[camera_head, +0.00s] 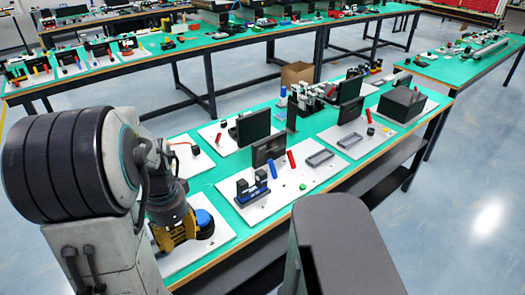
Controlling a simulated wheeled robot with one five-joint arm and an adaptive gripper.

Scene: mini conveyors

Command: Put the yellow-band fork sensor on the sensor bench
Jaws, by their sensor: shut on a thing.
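My gripper (178,238) is low at the left, over the near end of the green-topped table (226,213). Its yellow fingers point down beside a round, blue-topped part (203,220) with a dark body. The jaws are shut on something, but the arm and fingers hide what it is. I cannot pick out a yellow-band fork sensor for certain. I cannot tell which surface is the sensor bench. A dark blue part with two black uprights (252,188) stands on a white board (285,203) to the right of the gripper.
On this table are dark monitors (253,127), (269,149), red and blue cylinders, grey trays (320,158) and a black box (401,104). A cardboard box (297,74) stands behind. More green tables (205,43), (440,68) lie beyond. The floor at right is clear.

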